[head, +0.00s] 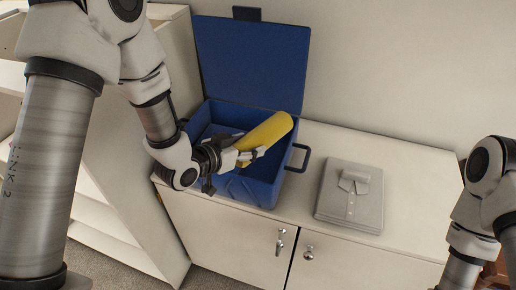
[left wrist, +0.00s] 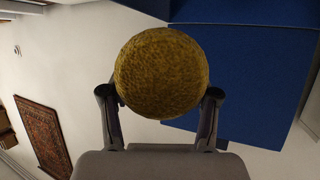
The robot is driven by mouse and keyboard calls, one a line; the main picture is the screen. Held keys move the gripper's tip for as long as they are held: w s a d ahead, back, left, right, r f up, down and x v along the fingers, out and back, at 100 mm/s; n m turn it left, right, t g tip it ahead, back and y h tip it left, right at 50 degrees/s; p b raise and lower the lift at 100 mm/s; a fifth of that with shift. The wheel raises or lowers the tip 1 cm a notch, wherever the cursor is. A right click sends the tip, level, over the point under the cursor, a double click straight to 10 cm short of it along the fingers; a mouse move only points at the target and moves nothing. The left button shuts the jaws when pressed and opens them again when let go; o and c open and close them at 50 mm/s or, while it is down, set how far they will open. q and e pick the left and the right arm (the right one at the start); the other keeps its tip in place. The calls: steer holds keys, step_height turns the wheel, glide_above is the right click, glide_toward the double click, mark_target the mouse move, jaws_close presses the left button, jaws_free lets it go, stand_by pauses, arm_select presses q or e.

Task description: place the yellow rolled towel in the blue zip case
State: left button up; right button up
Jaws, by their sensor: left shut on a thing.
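The yellow rolled towel (head: 265,133) is held at a tilt over the opening of the blue zip case (head: 262,192). My left gripper (head: 250,155) is shut on the towel. In the left wrist view the towel's round end (left wrist: 161,72) sits between the two fingers of my left gripper (left wrist: 160,100). The case stands on the cabinet with its lid (head: 252,62) raised against the wall. Part of the case's inside is hidden by the towel and my left arm. My right arm shows at the right edge, but its gripper is out of view.
A folded grey shirt (head: 345,205) lies on the white cabinet top (head: 310,150) to the right of the case. A white shelf unit (head: 135,150) stands at the left. The case has a side handle (head: 298,158). A patterned rug (left wrist: 42,135) shows in the left wrist view.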

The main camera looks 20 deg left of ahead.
mark_target(256, 132)
arm_select(q)
steer(key=w, duration=0.5)
steer(key=shift+w+d+f, duration=0.1)
steer(key=shift+w+d, duration=0.15)
steer(key=f+b, duration=0.3)
steer(key=f, duration=0.1)
steer(key=shift+w+d, duration=0.1)
steer(key=shift+w, duration=0.15)
steer(key=shift+r, duration=0.15)
steer(key=shift+s+f, duration=0.1)
steer(key=shift+f, duration=0.1)
steer(key=o, duration=1.3)
steer(key=shift+c, duration=0.2)
steer(key=shift+r, duration=0.1)
